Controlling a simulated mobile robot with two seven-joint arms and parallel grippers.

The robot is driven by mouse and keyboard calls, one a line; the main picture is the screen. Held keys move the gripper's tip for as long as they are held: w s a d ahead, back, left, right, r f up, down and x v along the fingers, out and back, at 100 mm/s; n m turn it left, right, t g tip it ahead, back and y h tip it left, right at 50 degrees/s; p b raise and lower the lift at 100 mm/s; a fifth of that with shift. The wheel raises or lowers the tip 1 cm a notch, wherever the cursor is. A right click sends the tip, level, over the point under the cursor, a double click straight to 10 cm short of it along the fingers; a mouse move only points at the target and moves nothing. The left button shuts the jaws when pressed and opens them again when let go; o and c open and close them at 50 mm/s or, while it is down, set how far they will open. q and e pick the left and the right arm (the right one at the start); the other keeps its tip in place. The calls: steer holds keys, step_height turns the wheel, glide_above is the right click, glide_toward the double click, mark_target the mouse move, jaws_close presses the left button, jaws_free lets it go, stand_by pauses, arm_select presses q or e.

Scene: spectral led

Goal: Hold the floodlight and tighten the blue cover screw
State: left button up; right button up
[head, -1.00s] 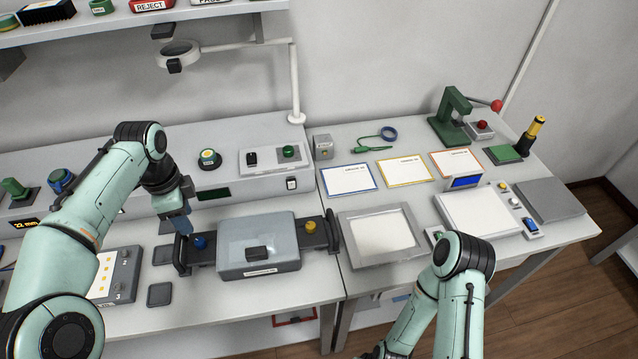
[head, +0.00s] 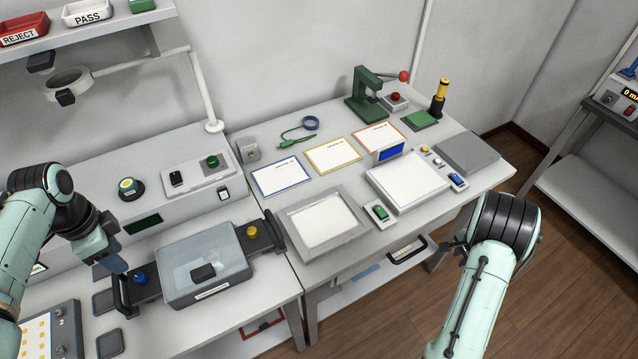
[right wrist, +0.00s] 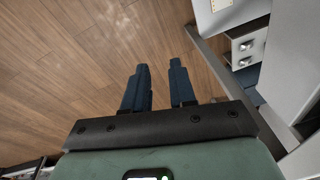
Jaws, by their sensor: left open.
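The floodlight is a grey box (head: 226,262) with dark brackets at both ends, lying on the bench in the head view. A blue cover screw (head: 139,278) is on its left bracket and a yellow one (head: 252,232) on its right bracket. My left gripper (head: 118,264) is open beside the left bracket, just left of the blue screw; I cannot tell whether it touches the bracket. My right gripper (right wrist: 160,72) is open and empty above the wooden floor in the right wrist view. In the head view its fingers are hidden.
A grey framed tray (head: 291,238) and a white panel device (head: 383,185) are right of the floodlight. A green press (head: 366,97) stands at the back. A magnifier lamp (head: 205,100) rises behind the floodlight. A numbered panel (head: 62,318) is at front left.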

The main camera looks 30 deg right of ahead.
steer(key=w+d+r+m+t+h, duration=0.2)
steer(key=w+d+r+t+h, duration=0.15)
steer(key=d+r, duration=1.1)
steer(key=w+a+r+n+t+y, duration=0.25)
steer(key=w+a+r+n, duration=0.25)
steer(key=w+a+r, duration=0.45)
steer(key=w+a+r+n+t+y, duration=0.1)
steer(key=w+a+r+n+y, duration=0.5)
steer(key=w+a, duration=0.65)
steer(key=n+g+y, duration=0.3)
steer(key=n+g, duration=0.5)
steer(key=n, duration=0.3)
glide_toward(275, 223)
steer(key=x, duration=1)
steer(key=shift+a+f, duration=0.2)
steer(key=shift+f, duration=0.15)
